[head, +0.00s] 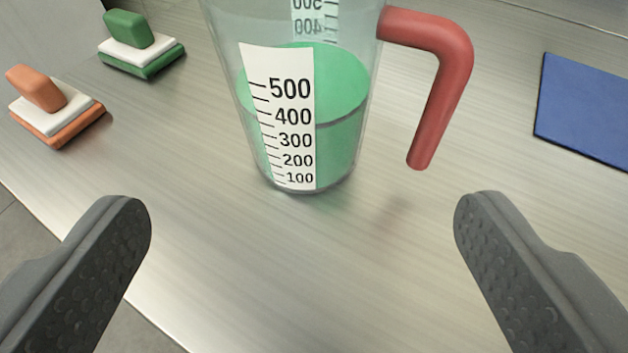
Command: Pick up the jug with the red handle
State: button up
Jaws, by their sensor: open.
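The jug (345,150) is clear, with a white scale strip marked 100 to 500 and green liquid inside. It stands upright on a metal counter, and its top is cut off by the upper edge of the view. Its red handle (445,85) sticks out to the right and bends down, with its lower end free. My gripper (302,225) is open and empty. Its two grey fingers are wide apart, in front of the jug on the near side, one to the left and one to the right. Neither finger touches the jug.
A green and white brush-like block (140,45) and an orange and white one (55,105) sit on the counter (250,270) at the left. A blue flat mat (585,110) lies at the right. The counter's near edge runs along the lower left, with floor beyond.

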aim_at(302, 126)
jog(key=shift+a+x, duration=0.2)
jog(key=shift+x, duration=6.65)
jog(key=shift+f, duration=0.15)
jog(key=shift+s, duration=0.1)
jog(key=shift+c, duration=0.4)
jog(key=shift+f, duration=0.15)
jog(key=c, duration=1)
